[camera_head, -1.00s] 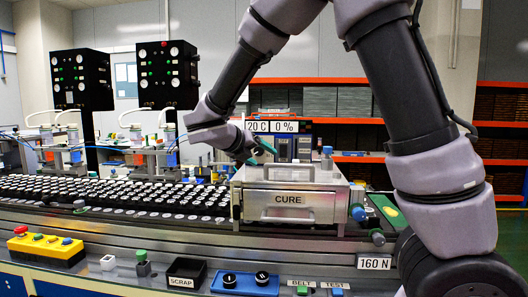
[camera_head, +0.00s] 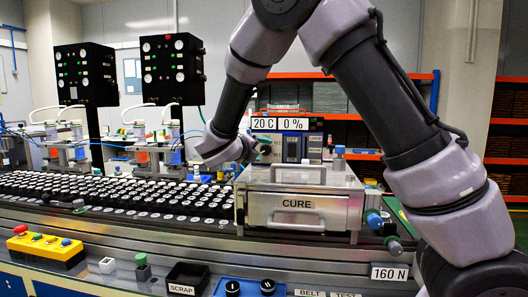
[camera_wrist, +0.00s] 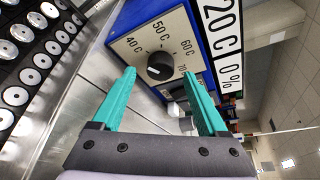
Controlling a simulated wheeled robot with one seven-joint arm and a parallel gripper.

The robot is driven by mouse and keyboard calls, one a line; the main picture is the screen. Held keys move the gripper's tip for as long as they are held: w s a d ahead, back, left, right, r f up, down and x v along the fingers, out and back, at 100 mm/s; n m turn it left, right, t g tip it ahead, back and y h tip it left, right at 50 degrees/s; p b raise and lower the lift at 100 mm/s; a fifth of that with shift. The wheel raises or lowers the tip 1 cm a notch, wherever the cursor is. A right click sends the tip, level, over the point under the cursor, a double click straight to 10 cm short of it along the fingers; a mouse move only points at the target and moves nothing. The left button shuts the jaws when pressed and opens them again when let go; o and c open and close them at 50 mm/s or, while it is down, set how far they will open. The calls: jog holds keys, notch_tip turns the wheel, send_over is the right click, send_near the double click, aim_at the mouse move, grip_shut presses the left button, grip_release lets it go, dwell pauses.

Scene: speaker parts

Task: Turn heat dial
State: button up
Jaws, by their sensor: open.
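The heat dial (camera_wrist: 160,68) is a round black knob on a pale panel marked 40 C, 50 C, 60 C and 70, set on a blue box (camera_wrist: 118,22) in the wrist view. A small white mark shows on the knob. My gripper (camera_wrist: 158,74) has two teal fingers, open and empty. In the wrist view the fingertips lie to either side of the dial; the gap in depth is hard to judge. In the head view my gripper (camera_head: 262,148) is beside the 20 C sign, and the dial face cannot be made out there.
The metal CURE oven (camera_head: 298,222) stands just below my gripper, with the 20 C and 0 % signs (camera_head: 278,124) behind it. A conveyor full of black parts (camera_head: 120,195) runs to the left. Shelves with orange edges (camera_head: 415,76) stand behind.

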aim_at(266, 150)
jog(key=shift+x, duration=1.2)
grip_shut()
jog(key=shift+m, duration=0.3)
